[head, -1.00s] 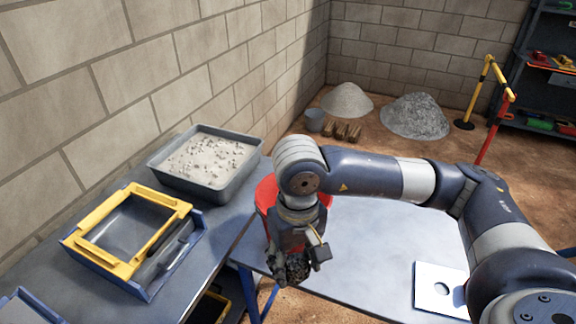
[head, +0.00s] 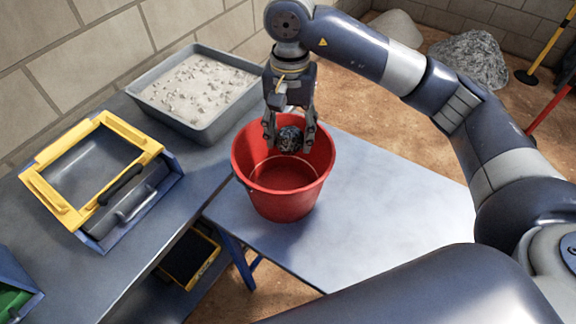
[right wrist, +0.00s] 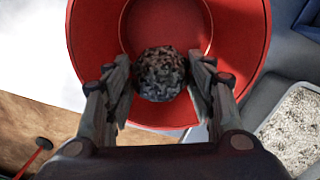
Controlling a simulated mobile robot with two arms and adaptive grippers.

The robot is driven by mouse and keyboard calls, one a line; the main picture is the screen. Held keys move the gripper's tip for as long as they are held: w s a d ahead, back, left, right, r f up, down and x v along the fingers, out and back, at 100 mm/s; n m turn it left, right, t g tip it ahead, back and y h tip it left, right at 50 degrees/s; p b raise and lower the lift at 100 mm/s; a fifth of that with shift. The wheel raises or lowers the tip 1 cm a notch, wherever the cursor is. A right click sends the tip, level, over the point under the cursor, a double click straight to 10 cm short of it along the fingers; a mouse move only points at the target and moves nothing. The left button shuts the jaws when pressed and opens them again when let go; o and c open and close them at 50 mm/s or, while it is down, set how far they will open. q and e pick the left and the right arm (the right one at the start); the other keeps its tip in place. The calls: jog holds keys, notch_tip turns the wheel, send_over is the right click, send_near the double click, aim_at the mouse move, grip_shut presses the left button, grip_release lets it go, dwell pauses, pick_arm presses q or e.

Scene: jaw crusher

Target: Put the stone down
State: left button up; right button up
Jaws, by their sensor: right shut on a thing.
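A dark, speckled, roundish stone (head: 290,139) is held between the fingers of my right gripper (head: 290,135), which points down. The stone is over the mouth of a red bucket (head: 285,203) that stands on the table. In the right wrist view the stone (right wrist: 161,74) sits between the two fingertips of the gripper (right wrist: 160,80), with the red bucket's inside (right wrist: 235,40) behind it. The bucket floor shows no other thing in it, though part is hidden by the stone. My left gripper is not in view.
A grey tray of pale gravel (head: 146,89) stands behind and left of the bucket. A yellow-framed blue box (head: 47,206) is on the left table. The pale table (head: 370,215) is clear right of the bucket.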

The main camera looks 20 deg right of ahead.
jog(key=p, duration=0.2)
send_over(291, 184)
notch_tip(291, 184, down, 10)
jog(key=shift+w+r, duration=0.1)
jog(key=shift+r, duration=0.15)
jog(key=shift+f, duration=0.55)
notch_tip(291, 184, down, 3)
jog(key=shift+f+p, duration=0.1)
jog(key=shift+p, duration=0.2)
jog(key=shift+f, duration=0.25)
jog(key=o, duration=1.1)
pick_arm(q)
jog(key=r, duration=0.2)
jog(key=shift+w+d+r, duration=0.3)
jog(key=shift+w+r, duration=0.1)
pick_arm(e)
jog(key=shift+o, duration=0.4)
